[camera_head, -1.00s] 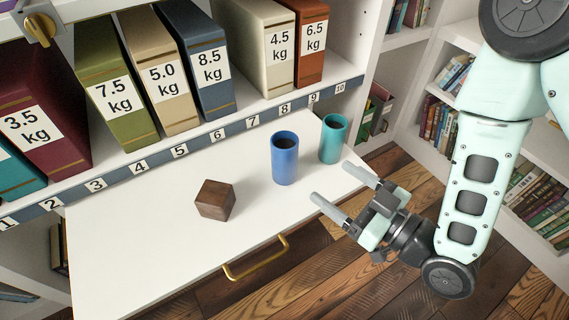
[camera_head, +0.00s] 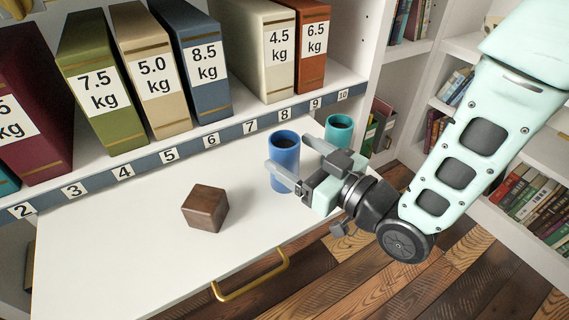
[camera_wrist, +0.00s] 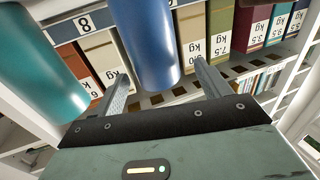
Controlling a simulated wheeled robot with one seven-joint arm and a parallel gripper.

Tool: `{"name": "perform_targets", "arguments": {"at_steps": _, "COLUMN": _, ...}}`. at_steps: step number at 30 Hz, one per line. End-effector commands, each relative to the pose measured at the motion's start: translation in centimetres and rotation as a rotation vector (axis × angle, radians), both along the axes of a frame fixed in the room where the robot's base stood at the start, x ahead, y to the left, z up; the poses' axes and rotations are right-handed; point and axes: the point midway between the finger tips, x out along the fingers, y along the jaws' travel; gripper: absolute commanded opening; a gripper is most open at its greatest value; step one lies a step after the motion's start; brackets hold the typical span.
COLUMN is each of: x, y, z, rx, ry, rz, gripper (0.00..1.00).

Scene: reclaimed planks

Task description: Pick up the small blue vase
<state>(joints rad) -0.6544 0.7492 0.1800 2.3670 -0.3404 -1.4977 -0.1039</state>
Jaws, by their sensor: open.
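The small blue vase (camera_head: 285,150), an open-topped cylinder, stands upright on the white pull-out shelf (camera_head: 130,235). My gripper (camera_head: 288,151) is open beside it, with one finger across the front of the vase and the other at its right side. In the wrist view the blue vase (camera_wrist: 150,35) shows between the two spread fingers (camera_wrist: 161,67). Whether a finger touches it cannot be told. A teal vase (camera_head: 338,130) stands to the right and behind; it also shows in the wrist view (camera_wrist: 35,60).
A dark wooden cube (camera_head: 205,208) sits left on the white shelf. Thick binders with kg labels, such as the blue one (camera_head: 205,100), stand behind a numbered strip (camera_head: 190,148). A brass handle (camera_head: 250,280) is at the front edge. The shelf's left part is clear.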

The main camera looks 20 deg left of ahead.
Motion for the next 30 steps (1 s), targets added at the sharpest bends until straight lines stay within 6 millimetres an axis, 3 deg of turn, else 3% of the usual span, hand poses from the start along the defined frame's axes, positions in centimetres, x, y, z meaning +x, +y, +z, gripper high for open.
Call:
{"name": "perform_targets", "arguments": {"at_steps": 12, "x": 2.4, "y": 4.2, "z": 0.2, "rx": 0.002, "ry": -0.001, "rz": 0.001, "gripper": 0.76}}
{"name": "perform_targets", "arguments": {"at_steps": 21, "x": 2.7, "y": 4.6, "z": 0.2, "rx": 0.001, "ry": 0.000, "rz": 0.000, "gripper": 0.76}}
{"name": "perform_targets", "arguments": {"at_steps": 27, "x": 2.7, "y": 4.6, "z": 0.2, "rx": 0.000, "ry": 0.000, "rz": 0.000, "gripper": 0.24}}
{"name": "perform_targets", "arguments": {"at_steps": 30, "x": 2.7, "y": 4.6, "z": 0.3, "rx": 0.001, "ry": 0.000, "rz": 0.000, "gripper": 0.24}}
